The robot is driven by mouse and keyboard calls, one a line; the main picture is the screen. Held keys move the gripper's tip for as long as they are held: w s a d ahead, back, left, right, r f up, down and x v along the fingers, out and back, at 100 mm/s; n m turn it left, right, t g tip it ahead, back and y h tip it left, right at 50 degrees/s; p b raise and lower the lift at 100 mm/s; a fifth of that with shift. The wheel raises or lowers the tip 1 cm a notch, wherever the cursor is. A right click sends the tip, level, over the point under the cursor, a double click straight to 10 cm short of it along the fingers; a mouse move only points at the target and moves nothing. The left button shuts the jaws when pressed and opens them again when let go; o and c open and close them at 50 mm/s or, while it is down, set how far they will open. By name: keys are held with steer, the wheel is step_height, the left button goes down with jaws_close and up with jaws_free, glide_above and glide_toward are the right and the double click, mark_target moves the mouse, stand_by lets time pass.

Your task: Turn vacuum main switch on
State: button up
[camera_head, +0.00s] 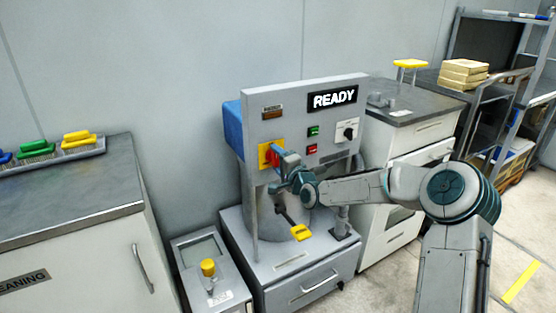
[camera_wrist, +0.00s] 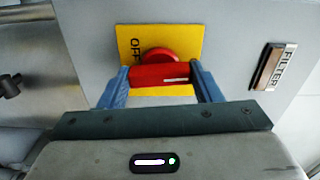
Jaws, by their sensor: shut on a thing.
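The vacuum main switch is a red rotary handle (camera_wrist: 165,77) on a yellow plate (camera_wrist: 187,42), mounted on the grey front panel. The word OFF shows at the plate's left side in the wrist view; other lettering is hidden. The handle lies crosswise in that view, with a white mark near its right end. My gripper (camera_wrist: 160,72) has its blue fingers at both ends of the handle and is shut on it. In the head view, my gripper (camera_head: 281,160) reaches the yellow plate (camera_head: 264,151) from the right and partly covers the red handle.
The panel (camera_head: 290,100) also bears a READY sign (camera_head: 333,98), green (camera_head: 313,131) and red (camera_head: 312,148) buttons and a black knob (camera_head: 347,131). A FILTER plate (camera_wrist: 273,67) is right of the switch in the wrist view. A yellow handle (camera_head: 300,233) sits below.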

steer(key=shift+d+m, duration=0.1)
steer(key=shift+m, duration=0.5)
steer(key=o, duration=1)
steer(key=v, duration=1.3)
steer(key=shift+s+d, duration=0.2)
steer(key=shift+s, duration=0.1)
steer(key=shift+p, duration=0.35)
